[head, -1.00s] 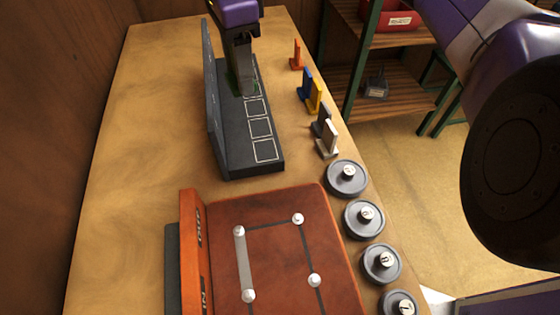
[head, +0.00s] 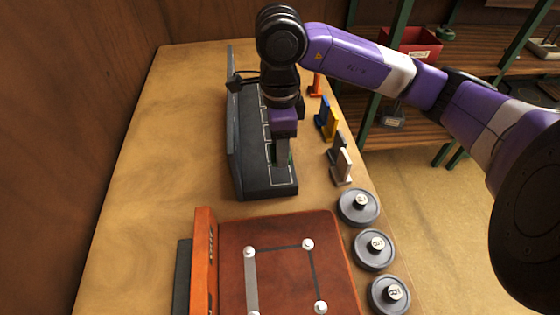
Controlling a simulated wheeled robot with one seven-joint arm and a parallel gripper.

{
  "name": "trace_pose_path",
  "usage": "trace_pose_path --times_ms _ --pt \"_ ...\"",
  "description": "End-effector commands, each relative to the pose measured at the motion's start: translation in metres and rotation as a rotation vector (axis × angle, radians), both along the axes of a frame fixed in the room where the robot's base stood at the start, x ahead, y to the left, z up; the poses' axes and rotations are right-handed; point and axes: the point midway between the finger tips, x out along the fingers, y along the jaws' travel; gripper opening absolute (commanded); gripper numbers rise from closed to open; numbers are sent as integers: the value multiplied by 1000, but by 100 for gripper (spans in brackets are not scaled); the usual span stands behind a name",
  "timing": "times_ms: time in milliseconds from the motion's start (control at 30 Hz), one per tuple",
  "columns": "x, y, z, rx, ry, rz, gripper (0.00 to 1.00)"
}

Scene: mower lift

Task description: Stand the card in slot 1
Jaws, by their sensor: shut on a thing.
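The black rack (head: 240,160) stands on the table with a tall back panel on its left and a row of white-outlined slots along its base. My gripper (head: 281,161) points down over the near end of the rack, at the nearest outlined slot (head: 283,177). It is shut on a green card (head: 291,157), of which only a thin edge shows beside the fingers. Whether the card touches the base I cannot tell. My arm hides the far slots, and no slot numbers are readable.
Several coloured upright pieces, including a blue one (head: 322,110), a yellow one (head: 332,124) and a white one (head: 343,164), stand right of the rack. Round dark weights (head: 358,207) line the right edge. A brown board with pegs (head: 232,236) lies in front. The table's left side is clear.

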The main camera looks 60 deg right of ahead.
Motion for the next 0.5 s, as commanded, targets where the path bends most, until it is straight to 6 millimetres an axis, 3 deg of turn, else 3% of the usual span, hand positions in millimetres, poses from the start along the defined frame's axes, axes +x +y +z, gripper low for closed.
trace_pose_path --times_ms 500 --pt "0 0 -58 1 0 -1 5"
